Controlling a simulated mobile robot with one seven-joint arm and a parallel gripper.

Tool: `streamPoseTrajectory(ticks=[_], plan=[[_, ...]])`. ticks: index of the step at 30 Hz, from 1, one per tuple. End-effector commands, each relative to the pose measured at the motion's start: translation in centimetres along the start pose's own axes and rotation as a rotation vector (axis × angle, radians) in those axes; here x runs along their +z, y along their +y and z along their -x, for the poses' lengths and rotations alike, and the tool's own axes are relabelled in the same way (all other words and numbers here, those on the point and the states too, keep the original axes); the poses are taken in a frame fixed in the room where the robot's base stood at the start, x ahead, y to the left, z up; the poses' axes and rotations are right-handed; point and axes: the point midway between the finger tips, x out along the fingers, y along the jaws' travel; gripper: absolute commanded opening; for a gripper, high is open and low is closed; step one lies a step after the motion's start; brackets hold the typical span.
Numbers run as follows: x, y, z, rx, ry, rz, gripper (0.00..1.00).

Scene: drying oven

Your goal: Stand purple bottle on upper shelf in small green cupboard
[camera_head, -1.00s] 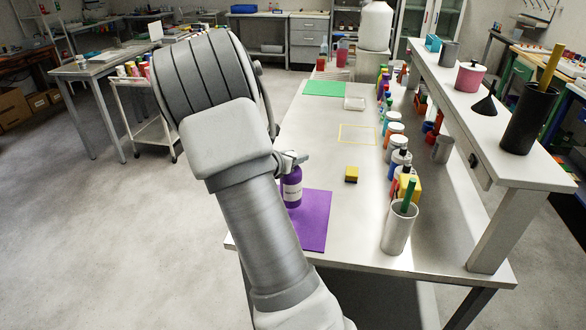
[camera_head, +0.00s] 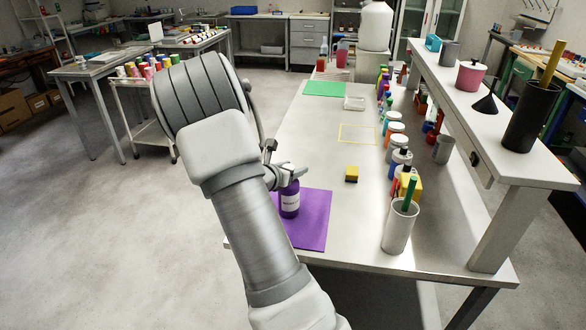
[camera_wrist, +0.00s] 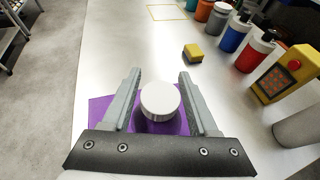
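The purple bottle (camera_head: 289,203) has a pale label and stands upright, apparently on the purple mat (camera_head: 318,210) at the near left of the workbench. My gripper (camera_head: 284,174) is at the bottle's top in the head view. In the wrist view the bottle's white cap (camera_wrist: 160,100) lies between the two fingers of my gripper (camera_wrist: 160,80). The fingers are spread, with a visible gap on each side of the cap. The lower bottle is mostly hidden below the cap. I cannot make out a small green cupboard.
A yellow and black block (camera_head: 351,173) lies right of the mat. Several jars and bottles (camera_head: 391,143) line the bench's right side, under a raised shelf (camera_head: 490,120).

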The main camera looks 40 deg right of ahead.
Motion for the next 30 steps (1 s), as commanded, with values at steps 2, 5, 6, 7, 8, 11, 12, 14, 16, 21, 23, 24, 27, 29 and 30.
streamPoseTrajectory(ticks=[2,5,6,7,8,11,12,14,16,21,23,24,27,29,30], plan=[[0.0,0.0,0.0,0.000,0.000,0.000,0.74],[0.0,0.0,0.0,0.000,0.000,0.000,0.74],[0.0,0.0,0.0,0.000,0.000,0.000,0.74],[0.0,0.0,0.0,0.000,0.000,0.000,0.74],[0.0,0.0,0.0,0.000,0.000,0.000,0.74],[0.1,0.0,0.1,0.000,0.000,0.000,0.74],[0.3,0.0,0.1,0.000,0.000,0.000,0.74],[0.6,0.0,0.2,0.000,0.000,0.000,0.74],[0.4,0.1,1.4,0.002,0.000,-0.002,0.74],[0.5,0.1,5.1,0.004,0.000,-0.001,0.74],[0.4,0.1,6.5,0.005,0.001,0.000,0.74],[0.5,0.1,7.4,0.004,0.000,-0.001,0.74],[0.4,0.1,9.3,0.003,0.000,-0.001,0.74],[0.4,0.1,10.2,0.003,0.000,0.000,0.74],[0.4,0.1,10.7,0.002,0.000,-0.001,0.74]])
